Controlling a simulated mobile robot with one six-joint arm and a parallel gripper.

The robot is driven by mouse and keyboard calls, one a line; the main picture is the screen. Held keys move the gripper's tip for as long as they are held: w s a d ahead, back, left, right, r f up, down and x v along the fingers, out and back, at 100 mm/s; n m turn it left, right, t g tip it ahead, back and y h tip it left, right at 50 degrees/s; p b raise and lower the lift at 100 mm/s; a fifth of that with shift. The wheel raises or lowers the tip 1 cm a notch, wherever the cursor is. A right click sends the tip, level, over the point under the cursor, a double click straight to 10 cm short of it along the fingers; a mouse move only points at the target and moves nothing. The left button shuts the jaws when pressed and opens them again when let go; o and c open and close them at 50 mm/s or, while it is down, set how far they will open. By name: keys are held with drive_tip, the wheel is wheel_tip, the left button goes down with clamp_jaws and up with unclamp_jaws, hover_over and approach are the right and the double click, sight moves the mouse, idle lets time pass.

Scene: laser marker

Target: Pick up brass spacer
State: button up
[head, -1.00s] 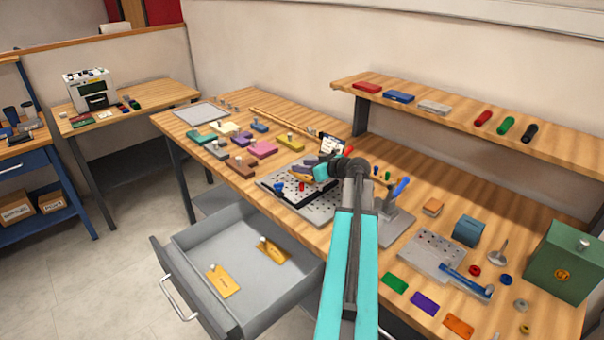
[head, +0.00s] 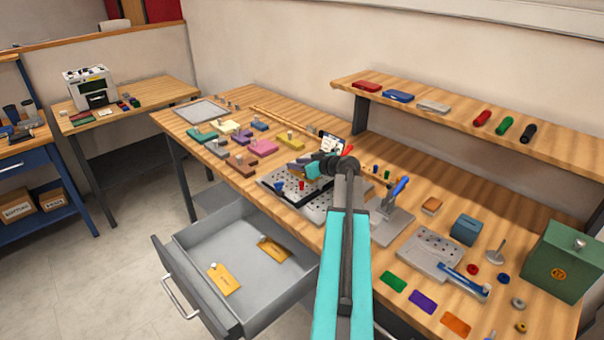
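A small brass-coloured ring (head: 521,327), which looks like the brass spacer, lies flat on the workbench near its front right edge. My gripper (head: 299,169) is far to the left of it, over the perforated fixture plate (head: 318,207) in the middle of the bench. The fingers are small and partly hidden by my wrist, so I cannot tell whether they are open or shut, or whether they hold anything.
A grey ring (head: 518,303) lies just behind the brass one. A green box (head: 562,262) stands at the right end. A grey plate (head: 430,250) with a blue-handled tool and coloured cards lie between. An open drawer (head: 215,235) juts out at front left.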

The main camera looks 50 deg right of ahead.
clamp_jaws()
drive_tip(key=shift+r, duration=0.15)
wheel_tip(320, 180, up, 10)
drive_tip(key=b, duration=0.2)
idle(0.6)
drive_tip(key=shift+s, duration=0.1)
idle(0.5)
drive_tip(key=shift+s+d+f+p, duration=0.35)
drive_tip(key=shift+s+p, duration=0.4)
drive_tip(key=shift+p, duration=0.25)
drive_tip(key=shift+s+d+f+p, duration=0.3)
drive_tip(key=shift+s+f+p, duration=0.1)
drive_tip(key=shift+s+p, duration=0.5)
drive_tip(key=shift+s+d+f+p, duration=0.35)
drive_tip(key=shift+s+p, duration=0.3)
drive_tip(key=shift+p, duration=0.4)
drive_tip(key=shift+f, duration=0.1)
drive_tip(key=shift+f, duration=3.3)
